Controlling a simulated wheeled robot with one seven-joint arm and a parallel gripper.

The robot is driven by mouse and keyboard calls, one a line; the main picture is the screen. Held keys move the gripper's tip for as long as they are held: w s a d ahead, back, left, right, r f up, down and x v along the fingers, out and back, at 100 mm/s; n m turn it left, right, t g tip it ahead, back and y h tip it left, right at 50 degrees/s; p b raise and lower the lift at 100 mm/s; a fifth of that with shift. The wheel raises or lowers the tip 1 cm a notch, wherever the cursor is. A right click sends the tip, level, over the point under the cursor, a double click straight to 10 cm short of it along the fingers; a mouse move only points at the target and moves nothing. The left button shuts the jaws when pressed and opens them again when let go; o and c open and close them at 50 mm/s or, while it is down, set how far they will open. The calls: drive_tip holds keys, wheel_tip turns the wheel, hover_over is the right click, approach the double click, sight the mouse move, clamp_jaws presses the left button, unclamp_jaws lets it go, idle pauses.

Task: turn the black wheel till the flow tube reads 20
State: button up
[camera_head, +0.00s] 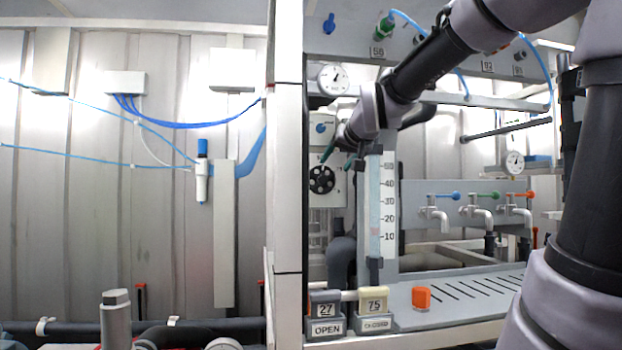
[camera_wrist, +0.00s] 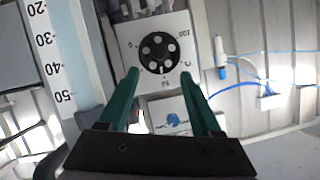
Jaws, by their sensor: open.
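The black wheel (camera_head: 322,180), a round disc with several holes, sits on a white panel. In the wrist view the wheel (camera_wrist: 159,53) has a printed scale around it, with 50 and 100 readable. My gripper (camera_wrist: 159,75) is open and empty; its green fingertips stand apart at either side of the wheel's near edge in that view. I cannot tell whether they touch it. In the head view my gripper (camera_head: 338,153) is just above the wheel. The flow tube (camera_head: 376,195) stands right of the wheel, marked 10 to 50. A faint reddish patch shows low in it, near 10; the exact reading is unclear.
Tagged valve blocks (camera_head: 326,312) and an orange block (camera_head: 421,297) sit below the tube. Taps (camera_head: 478,212) line the right. A pressure gauge (camera_head: 333,78) is above the wheel.

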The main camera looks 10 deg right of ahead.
sight(324, 178)
drive_tip(key=x, duration=1)
clamp_jaws()
